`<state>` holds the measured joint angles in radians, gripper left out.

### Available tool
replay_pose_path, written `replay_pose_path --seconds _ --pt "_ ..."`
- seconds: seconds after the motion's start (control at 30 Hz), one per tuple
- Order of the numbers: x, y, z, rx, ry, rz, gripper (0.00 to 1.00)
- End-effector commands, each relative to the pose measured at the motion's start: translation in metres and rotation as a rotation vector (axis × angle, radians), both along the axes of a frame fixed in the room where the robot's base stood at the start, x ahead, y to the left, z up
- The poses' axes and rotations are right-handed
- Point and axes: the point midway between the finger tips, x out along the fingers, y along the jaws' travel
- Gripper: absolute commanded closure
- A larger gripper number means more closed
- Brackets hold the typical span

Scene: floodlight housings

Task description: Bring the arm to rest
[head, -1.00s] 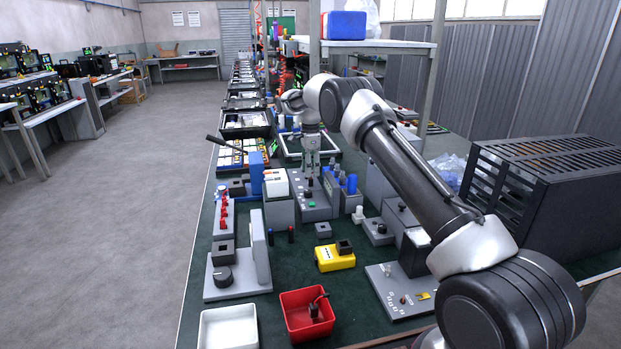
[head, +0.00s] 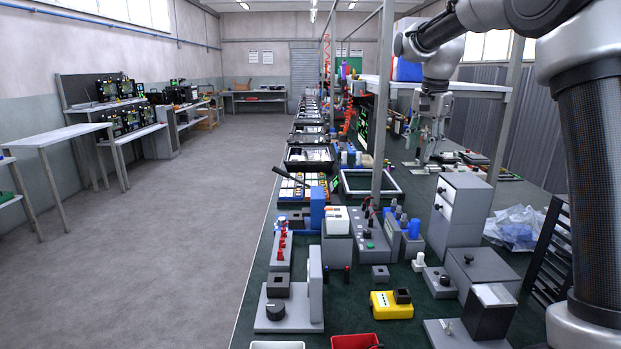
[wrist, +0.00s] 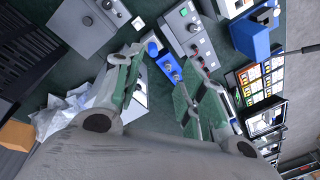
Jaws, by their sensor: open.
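My gripper (head: 427,150) hangs from my raised arm at the upper right of the head view, fingers pointing down, above the far right part of the bench. In the wrist view my gripper (wrist: 156,78) shows two green-padded fingers spread apart. Nothing is held between them. Beyond the gap lie bench items, among them a grey box with blue caps (wrist: 168,66). My upper arm fills the right edge of the head view and hides part of the bench.
A post and shelf (head: 470,88) stand close to my gripper. A grey drawer cabinet (head: 459,215), a clear plastic bag (head: 517,226) and a black slatted case (head: 548,262) stand at right. A yellow box (head: 391,305) sits nearer. The left floor (head: 150,250) is clear.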

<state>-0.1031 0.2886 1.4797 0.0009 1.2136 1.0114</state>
Motion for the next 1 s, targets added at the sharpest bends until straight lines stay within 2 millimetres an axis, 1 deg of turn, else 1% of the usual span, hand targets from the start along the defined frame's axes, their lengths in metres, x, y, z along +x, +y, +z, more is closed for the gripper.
replay_pose_path --seconds 0.03,0.07,0.1,0.17,0.2,0.23,0.27,0.3,0.37,0.4,0.5,0.53,0.6,0.7,0.73,0.83,1.0 --pt "-0.031 -0.008 0.014 -0.010 -0.020 0.059 0.59" --pt "-0.048 -0.012 0.020 -0.016 -0.032 0.097 0.59" --pt "-0.071 -0.018 0.026 -0.027 -0.045 0.151 0.59" --pt "-0.107 -0.025 0.031 -0.044 -0.067 0.231 0.59" --pt "-0.131 -0.029 0.033 -0.057 -0.080 0.284 0.59" --pt "-0.149 -0.032 0.033 -0.067 -0.091 0.323 0.59" --pt "-0.167 -0.036 0.032 -0.077 -0.101 0.363 0.59" --pt "-0.191 -0.039 0.030 -0.092 -0.113 0.416 0.59" --pt "-0.227 -0.044 0.023 -0.115 -0.133 0.494 0.59" --pt "-0.249 -0.047 0.017 -0.132 -0.145 0.546 0.59" --pt "-0.300 -0.053 -0.004 -0.174 -0.173 0.663 0.59" --pt "-0.313 -0.054 -0.010 -0.185 -0.179 0.694 0.59" --pt "-0.338 -0.056 -0.025 -0.210 -0.193 0.760 0.59" --pt "-0.363 -0.058 -0.043 -0.236 -0.204 0.826 0.59" --pt "-0.368 -0.059 -0.047 -0.241 -0.206 0.840 0.59" --pt "-0.376 -0.059 -0.055 -0.252 -0.210 0.868 0.59" --pt "-0.378 -0.059 -0.056 -0.255 -0.210 0.874 0.59"
